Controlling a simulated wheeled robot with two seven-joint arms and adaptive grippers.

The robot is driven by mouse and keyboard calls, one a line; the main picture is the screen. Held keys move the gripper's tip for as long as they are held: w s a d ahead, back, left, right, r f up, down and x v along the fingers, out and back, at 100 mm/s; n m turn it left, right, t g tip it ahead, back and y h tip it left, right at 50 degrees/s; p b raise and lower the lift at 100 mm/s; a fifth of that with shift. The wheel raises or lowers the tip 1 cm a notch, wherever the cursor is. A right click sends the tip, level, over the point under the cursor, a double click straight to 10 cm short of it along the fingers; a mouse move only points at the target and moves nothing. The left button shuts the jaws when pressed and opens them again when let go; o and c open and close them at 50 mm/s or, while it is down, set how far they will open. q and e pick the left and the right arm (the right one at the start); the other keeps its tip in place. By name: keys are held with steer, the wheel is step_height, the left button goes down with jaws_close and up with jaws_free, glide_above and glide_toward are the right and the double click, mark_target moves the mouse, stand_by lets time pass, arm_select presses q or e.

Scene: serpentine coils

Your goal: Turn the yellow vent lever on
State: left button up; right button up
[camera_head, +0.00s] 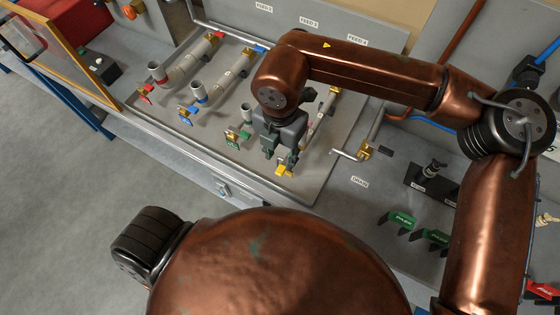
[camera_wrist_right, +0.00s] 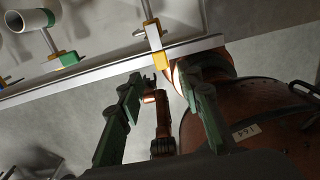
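The yellow vent lever (camera_head: 281,171) sits at the front end of the rightmost pipe run on the grey panel. It also shows in the right wrist view (camera_wrist_right: 155,42), with a metal stem above it. My right gripper (camera_head: 278,160) hangs over the panel close to this lever, fingers pointing down. In the wrist view its two green-grey fingers (camera_wrist_right: 160,85) are spread apart with nothing held between them. The yellow lever appears just past the fingertips; whether they touch it I cannot tell. My left gripper does not show in the head view.
A green lever (camera_head: 232,139) is close on the left, with blue (camera_head: 187,109) and red (camera_head: 146,92) levers further left. A drain pipe with a yellow fitting (camera_head: 364,151) is on the right. Green tags (camera_head: 402,219) stand on the right counter.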

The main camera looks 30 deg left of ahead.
step_height(320, 180, up, 6)
steer(key=shift+f, duration=0.1)
stand_by(0.6)
